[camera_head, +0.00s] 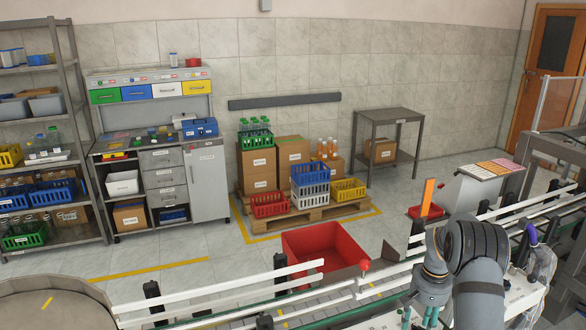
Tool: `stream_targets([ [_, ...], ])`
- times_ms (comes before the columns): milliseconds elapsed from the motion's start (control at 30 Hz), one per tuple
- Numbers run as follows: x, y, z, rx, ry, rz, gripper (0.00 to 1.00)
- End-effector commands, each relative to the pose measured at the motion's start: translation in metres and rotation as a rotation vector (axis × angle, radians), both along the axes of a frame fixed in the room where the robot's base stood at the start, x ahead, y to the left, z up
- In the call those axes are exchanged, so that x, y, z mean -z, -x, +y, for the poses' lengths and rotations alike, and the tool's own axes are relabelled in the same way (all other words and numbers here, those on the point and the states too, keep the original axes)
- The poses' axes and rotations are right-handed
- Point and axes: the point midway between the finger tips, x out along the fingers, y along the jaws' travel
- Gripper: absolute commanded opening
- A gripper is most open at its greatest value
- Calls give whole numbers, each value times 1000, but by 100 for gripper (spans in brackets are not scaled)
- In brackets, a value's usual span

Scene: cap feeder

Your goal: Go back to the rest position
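My gripper (425,316) is at the lower right of the head view, at the end of my grey arm. It points down beside the conveyor, over the pale machine top. Teal finger parts show at the bottom edge of the picture. The fingertips are small and partly cut off, so I cannot tell whether they are open or shut. I see no object held in them.
White guide rails (225,297) run along the conveyor in front. A red bin (325,245) stands on the floor behind it. A control console (475,187) is at the right. A round table (55,310) is at lower left. Shelves, a workbench and a loaded pallet stand farther back.

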Motion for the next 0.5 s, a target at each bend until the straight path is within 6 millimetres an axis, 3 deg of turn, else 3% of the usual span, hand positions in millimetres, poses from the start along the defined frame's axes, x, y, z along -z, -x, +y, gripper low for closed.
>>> stream_targets([
  [400,-5,-1,0,511,-1,-1,46],
  [500,-26,-3,0,503,-1,-9,46],
])
